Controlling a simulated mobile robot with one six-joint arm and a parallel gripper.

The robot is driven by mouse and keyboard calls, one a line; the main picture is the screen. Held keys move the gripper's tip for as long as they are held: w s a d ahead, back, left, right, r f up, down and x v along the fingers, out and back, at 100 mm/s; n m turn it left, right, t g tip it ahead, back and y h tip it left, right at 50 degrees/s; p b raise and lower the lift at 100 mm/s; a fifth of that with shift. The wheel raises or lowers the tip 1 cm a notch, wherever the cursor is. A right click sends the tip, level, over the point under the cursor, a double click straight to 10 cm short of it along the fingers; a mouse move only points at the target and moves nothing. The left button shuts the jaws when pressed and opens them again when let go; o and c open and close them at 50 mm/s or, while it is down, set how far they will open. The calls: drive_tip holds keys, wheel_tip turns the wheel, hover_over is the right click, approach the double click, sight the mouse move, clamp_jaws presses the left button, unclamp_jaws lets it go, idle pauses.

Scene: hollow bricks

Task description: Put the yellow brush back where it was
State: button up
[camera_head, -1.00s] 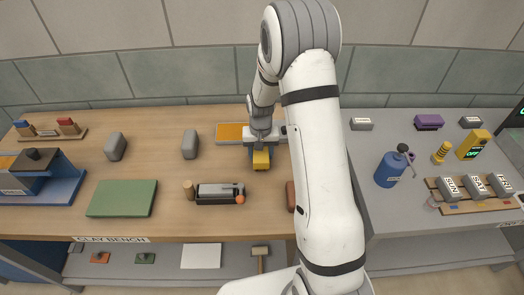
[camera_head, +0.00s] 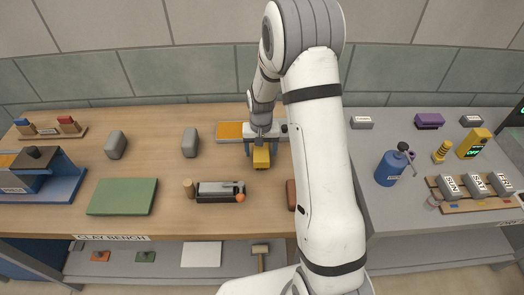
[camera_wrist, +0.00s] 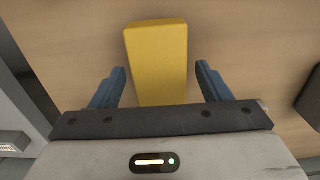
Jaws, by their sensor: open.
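The yellow brush (camera_head: 261,158) shows as a yellow block on the wooden bench, just in front of a tray with an orange part. It also shows in the wrist view (camera_wrist: 157,55), where its near end is hidden behind my gripper body. My gripper (camera_head: 263,148) is open over it. In the wrist view, the blue fingers of my gripper (camera_wrist: 160,70) stand on either side of the block, with visible gaps. Whether the block rests flat on the bench is hard to tell.
The tray (camera_head: 230,132) is partly hidden by my arm. A rack (camera_head: 48,134) with red and blue pieces is at the far left. Bare wood lies left of the brush.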

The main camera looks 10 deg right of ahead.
sight(261, 150)
wheel_tip(261, 150, up, 11)
drive_tip(key=b, duration=0.1)
drive_tip(key=s+r+n+t, duration=0.1)
drive_tip(key=s+r, duration=0.5)
drive_tip(key=s, duration=0.7)
drive_tip(key=s+r+n+t, duration=0.1)
drive_tip(key=s+r, duration=0.5)
drive_tip(key=s, duration=0.7)
drive_tip(key=shift+d+t, duration=0.2)
drive_tip(key=shift+t, duration=0.5)
drive_tip(key=shift+w, duration=0.1)
